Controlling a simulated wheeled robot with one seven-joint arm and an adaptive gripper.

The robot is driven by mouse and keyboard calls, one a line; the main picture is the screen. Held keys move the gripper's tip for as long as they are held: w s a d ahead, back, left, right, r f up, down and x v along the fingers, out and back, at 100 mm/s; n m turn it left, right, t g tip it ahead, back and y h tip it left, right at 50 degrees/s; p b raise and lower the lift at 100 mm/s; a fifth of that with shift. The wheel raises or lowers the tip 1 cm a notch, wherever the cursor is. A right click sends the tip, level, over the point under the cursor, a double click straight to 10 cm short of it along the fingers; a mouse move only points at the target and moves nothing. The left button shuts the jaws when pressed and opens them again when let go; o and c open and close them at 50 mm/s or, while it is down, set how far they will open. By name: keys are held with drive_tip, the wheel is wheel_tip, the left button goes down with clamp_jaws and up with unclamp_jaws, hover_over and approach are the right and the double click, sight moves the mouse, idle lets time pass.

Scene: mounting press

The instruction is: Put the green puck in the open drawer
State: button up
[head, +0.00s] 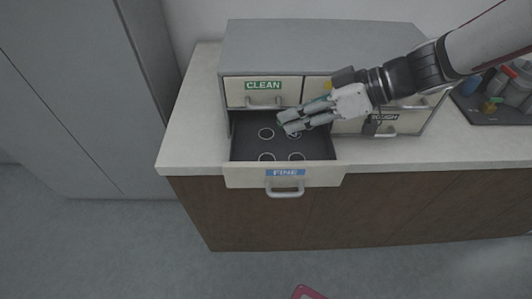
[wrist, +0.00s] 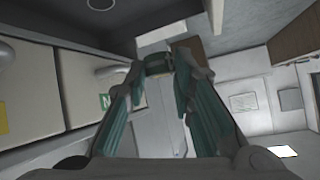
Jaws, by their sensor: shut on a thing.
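The open drawer (head: 240,177), labelled FINE in blue, is pulled out at the lower left of a grey cabinet. Its dark floor has several ring marks and no puck shows on it. My gripper (head: 283,124) is above the rear part of the drawer, reaching in from the right. In the wrist view its fingers (wrist: 165,65) close on a small dark green piece, the green puck (wrist: 158,59), at the tips. In the head view the fingers hide the puck, and its height above the drawer floor is hard to judge.
The grey cabinet (head: 320,45) has a shut CLEAN drawer (head: 241,94) directly above the open one and a ROUGH drawer (head: 405,124) to its right. A dark tray (head: 470,108) with bottles stands at the far right. The counter left of the cabinet is clear.

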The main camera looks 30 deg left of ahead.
wheel_tip(320, 180, down, 10)
drive_tip(key=shift+a+r, duration=0.1)
drive_tip(key=shift+a, duration=0.05)
idle(0.3)
drive_tip(key=shift+f+b, duration=0.65)
drive_tip(key=shift+b, duration=0.2)
drive_tip(key=shift+s, duration=0.1)
drive_tip(key=o, duration=0.7)
drive_tip(key=shift+s+d+f, duration=0.1)
drive_tip(key=shift+d+f, duration=0.1)
drive_tip(key=shift+r, duration=0.1)
drive_tip(key=shift+r+p, duration=0.4)
drive_tip(key=shift+p, duration=0.3)
drive_tip(key=v, duration=1.2)
drive_tip(key=shift+r, duration=0.35)
